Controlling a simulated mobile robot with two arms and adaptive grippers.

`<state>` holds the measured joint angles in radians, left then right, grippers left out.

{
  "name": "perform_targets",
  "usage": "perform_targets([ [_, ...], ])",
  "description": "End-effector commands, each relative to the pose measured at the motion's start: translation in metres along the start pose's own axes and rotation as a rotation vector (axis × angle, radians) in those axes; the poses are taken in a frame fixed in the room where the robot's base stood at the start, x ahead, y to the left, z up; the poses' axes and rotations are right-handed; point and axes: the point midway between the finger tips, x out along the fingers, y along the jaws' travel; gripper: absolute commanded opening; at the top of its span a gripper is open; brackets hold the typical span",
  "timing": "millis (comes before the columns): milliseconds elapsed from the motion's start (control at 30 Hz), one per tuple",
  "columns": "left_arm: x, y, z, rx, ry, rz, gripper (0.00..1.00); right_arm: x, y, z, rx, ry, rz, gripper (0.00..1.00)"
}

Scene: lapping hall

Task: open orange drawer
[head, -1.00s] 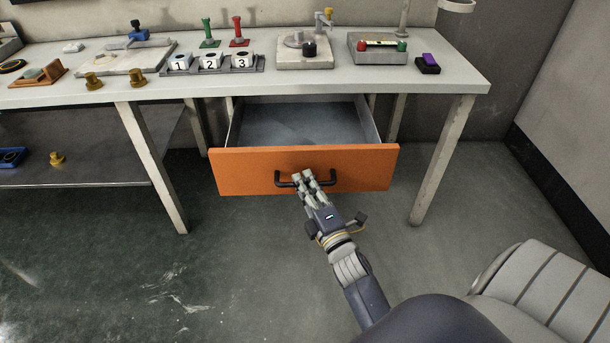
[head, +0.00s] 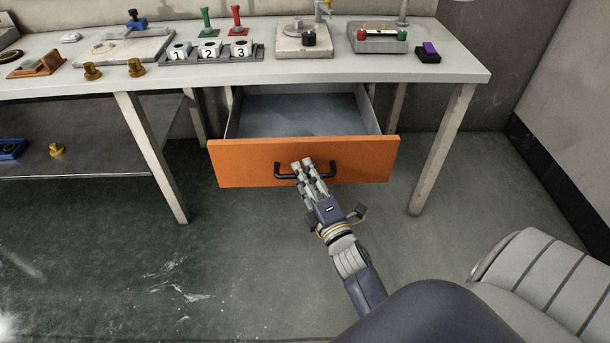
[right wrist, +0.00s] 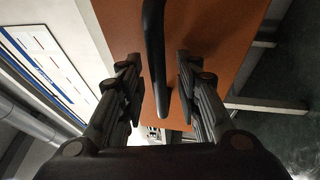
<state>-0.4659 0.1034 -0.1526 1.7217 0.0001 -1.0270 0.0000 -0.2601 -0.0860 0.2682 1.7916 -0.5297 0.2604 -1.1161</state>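The orange drawer (head: 240,165) under the workbench is pulled out, and its grey interior (head: 300,115) shows no contents. Its black bar handle (head: 326,178) is on the middle of the front. In the right wrist view, the two fingers of my right gripper (right wrist: 158,72) stand on either side of the black handle (right wrist: 154,45), with gaps visible between fingers and bar. The orange front (right wrist: 220,40) lies beyond them. My left gripper is not in view.
The workbench (head: 300,75) carries numbered blocks (head: 210,50), brass knobs (head: 136,68), a purple-topped block (head: 429,50) and fixtures. A bench leg (head: 440,150) stands right of the drawer, another (head: 152,155) left. The floor in front is clear.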

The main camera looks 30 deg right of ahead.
Motion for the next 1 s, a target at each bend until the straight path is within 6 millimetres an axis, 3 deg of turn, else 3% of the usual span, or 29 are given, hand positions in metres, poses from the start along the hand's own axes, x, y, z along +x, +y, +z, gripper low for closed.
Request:
perform_targets([
  [500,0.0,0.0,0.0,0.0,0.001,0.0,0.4,-0.068,-0.001,0.0,0.001,-0.001,-0.003,0.31],
  [1000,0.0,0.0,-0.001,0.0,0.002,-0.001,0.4,-0.074,-0.001,0.0,0.0,0.0,-0.001,0.31],
])
